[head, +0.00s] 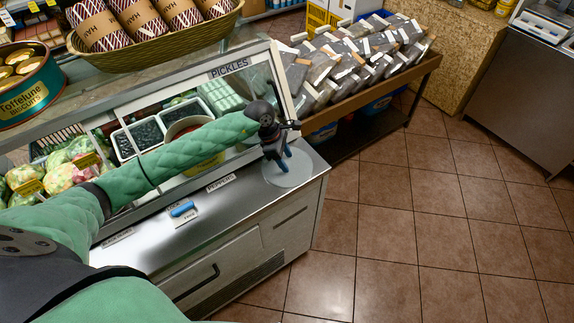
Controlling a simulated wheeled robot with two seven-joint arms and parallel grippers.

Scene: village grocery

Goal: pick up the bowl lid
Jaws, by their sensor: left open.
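The bowl lid (298,174) looks like a clear round disc. It lies flat on the steel ledge of the pickle counter, near the ledge's right end. My left gripper (281,164) points down over the lid, with its fingers at the middle of the disc. The gripper is open. Something blue shows at the fingertips; I cannot tell whether it is the fingers or a knob on the lid. Whether the fingers touch the lid is also unclear. My right gripper is not in view.
The glass-fronted counter (229,68) stands behind the ledge, with food trays inside. A blue item (182,209) lies on a small card on the ledge, left of the lid. A basket (150,48) and a biscuit tin (28,88) stand on top. Tiled floor to the right is clear.

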